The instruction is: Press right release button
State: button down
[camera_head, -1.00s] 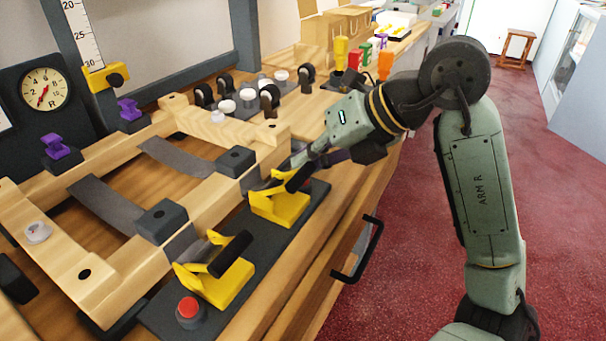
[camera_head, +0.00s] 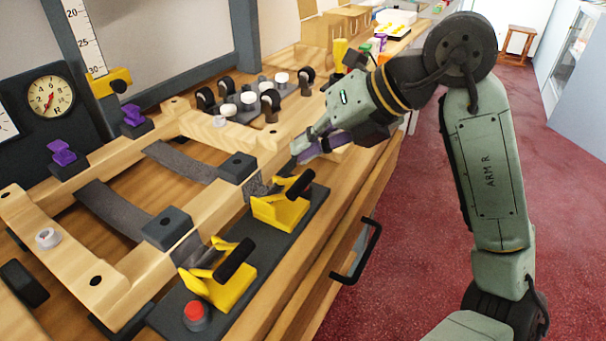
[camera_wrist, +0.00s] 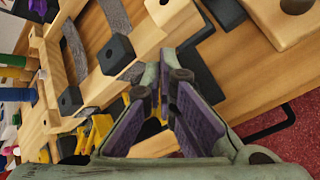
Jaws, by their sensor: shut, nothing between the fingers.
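A red button (camera_head: 196,312) on a grey round base stands at the near left end of the dark base plate (camera_head: 168,320). It is the only red button I can make out. Two yellow clamps with black handles stand on the plate: the near clamp (camera_head: 225,287) and the far clamp (camera_head: 282,211). My gripper (camera_head: 304,152) is shut and empty, just beyond the far clamp, beside the wooden frame's corner. The plate's far end is partly hidden by the clamp and gripper. In the wrist view my gripper (camera_wrist: 163,88) points past a yellow clamp (camera_wrist: 99,133).
The wooden frame (camera_head: 110,290) with dark blocks (camera_head: 168,228) lies left of the clamps. Black and white knobs (camera_head: 249,98) stand behind it. A black drawer handle (camera_head: 362,252) sticks out from the counter front. The red floor (camera_head: 420,240) is open on the right.

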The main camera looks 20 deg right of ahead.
jog(key=shift+r+p, duration=0.55)
jog(key=shift+r, duration=0.8)
